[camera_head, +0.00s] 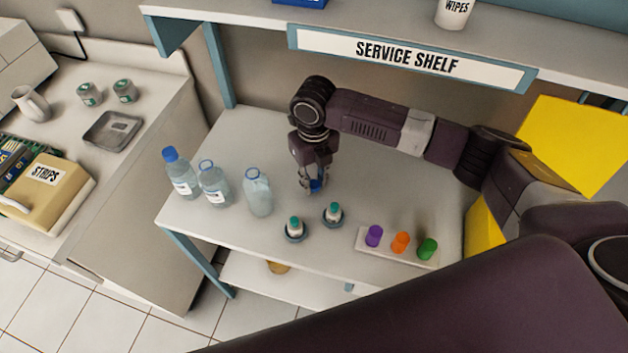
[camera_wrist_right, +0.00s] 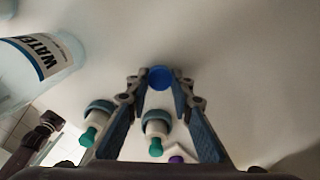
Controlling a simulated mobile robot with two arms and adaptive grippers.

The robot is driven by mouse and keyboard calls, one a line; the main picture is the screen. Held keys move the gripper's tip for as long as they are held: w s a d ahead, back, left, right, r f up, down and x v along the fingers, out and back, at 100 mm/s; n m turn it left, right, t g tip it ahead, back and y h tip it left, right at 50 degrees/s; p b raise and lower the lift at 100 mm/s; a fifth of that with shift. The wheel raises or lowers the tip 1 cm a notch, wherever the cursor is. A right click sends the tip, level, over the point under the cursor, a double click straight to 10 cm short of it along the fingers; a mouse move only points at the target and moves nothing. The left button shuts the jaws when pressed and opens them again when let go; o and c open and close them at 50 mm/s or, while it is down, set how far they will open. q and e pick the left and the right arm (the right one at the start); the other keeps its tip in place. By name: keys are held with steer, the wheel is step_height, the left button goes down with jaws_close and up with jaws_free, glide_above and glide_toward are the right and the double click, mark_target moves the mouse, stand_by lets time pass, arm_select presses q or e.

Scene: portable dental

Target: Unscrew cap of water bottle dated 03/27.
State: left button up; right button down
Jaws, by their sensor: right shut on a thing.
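Three clear water bottles stand upright in a row on the service shelf's white surface. The left bottle (camera_head: 180,175) has a blue cap on. The middle bottle (camera_head: 214,185) shows a blue ring and what looks like an open neck. The right bottle (camera_head: 258,193) shows no blue cap on top; a bottle labelled "WATER" (camera_wrist_right: 40,60) is at the left of the right wrist view. Dates are too small to read. My right gripper (camera_head: 312,185) points down, right of the bottles, shut on a blue cap (camera_wrist_right: 160,78) close to the surface. My left gripper is out of view.
Two small teal-topped vials (camera_head: 295,228) (camera_head: 333,212) in round holders stand in front of my right gripper. A white tray (camera_head: 365,250) carries purple, orange and green items at the front right. The SERVICE SHELF sign (camera_head: 410,57) hangs above. The surface behind the bottles is clear.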

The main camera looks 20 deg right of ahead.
mark_target(314, 184)
steer(key=shift+f, duration=0.65)
steer(key=shift+f, duration=0.15)
steer(key=c, duration=1.7)
jaws_free()
step_height(314, 184, up, 12)
steer(key=shift+r+b, duration=0.2)
steer(key=shift+b, duration=0.85)
